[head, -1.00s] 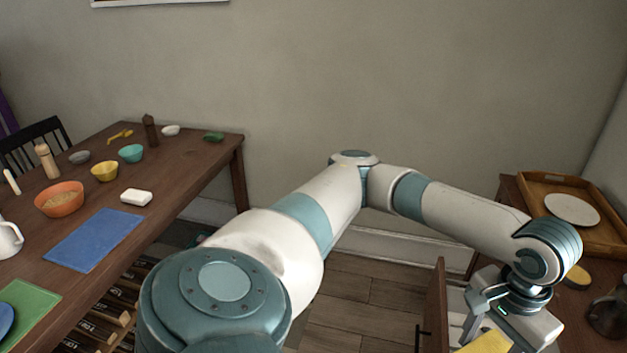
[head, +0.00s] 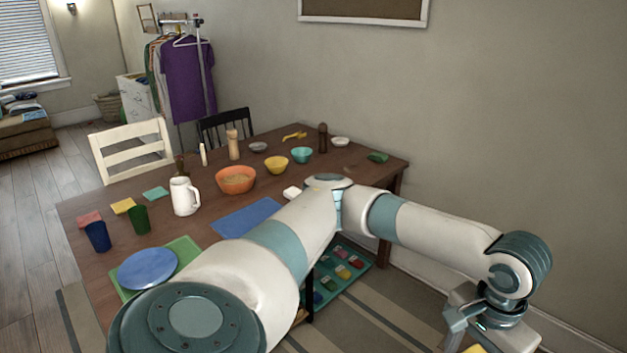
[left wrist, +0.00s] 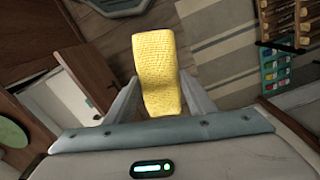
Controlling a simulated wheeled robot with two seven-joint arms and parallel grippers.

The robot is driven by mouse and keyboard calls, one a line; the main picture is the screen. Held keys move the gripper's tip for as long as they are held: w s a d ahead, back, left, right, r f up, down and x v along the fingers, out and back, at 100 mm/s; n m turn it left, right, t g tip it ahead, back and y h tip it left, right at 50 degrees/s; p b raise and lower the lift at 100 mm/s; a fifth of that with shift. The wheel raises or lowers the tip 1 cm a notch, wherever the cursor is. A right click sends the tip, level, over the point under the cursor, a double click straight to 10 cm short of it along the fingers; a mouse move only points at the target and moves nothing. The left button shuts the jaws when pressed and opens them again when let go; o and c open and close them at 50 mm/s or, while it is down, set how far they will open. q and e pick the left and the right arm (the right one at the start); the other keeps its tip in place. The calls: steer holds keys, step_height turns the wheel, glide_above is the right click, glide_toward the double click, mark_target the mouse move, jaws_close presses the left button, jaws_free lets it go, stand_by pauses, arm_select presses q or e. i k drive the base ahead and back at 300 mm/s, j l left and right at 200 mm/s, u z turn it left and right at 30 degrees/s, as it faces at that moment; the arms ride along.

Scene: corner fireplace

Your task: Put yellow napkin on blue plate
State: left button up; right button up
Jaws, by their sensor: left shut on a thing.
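My left gripper (head: 472,340) is at the bottom right of the head view, away from the table. It is shut on the yellow napkin (left wrist: 160,70), which sticks out between the two fingers in the left wrist view. Only a small yellow bit of the napkin (head: 475,349) shows in the head view. The blue plate (head: 147,268) lies on a green placemat (head: 184,252) at the near left of the table, with nothing seen on it. My right gripper is not in view.
The wooden table (head: 330,165) also bears a white pitcher (head: 184,197), an orange bowl (head: 236,180), a blue placemat (head: 245,217), a blue cup (head: 97,236) and a green cup (head: 138,220). A white chair (head: 132,150) stands behind it.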

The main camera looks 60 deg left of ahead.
mark_target(148, 268)
steer(key=u, duration=1.9)
steer(key=i+j, duration=0.7)
steer(key=j, duration=0.25)
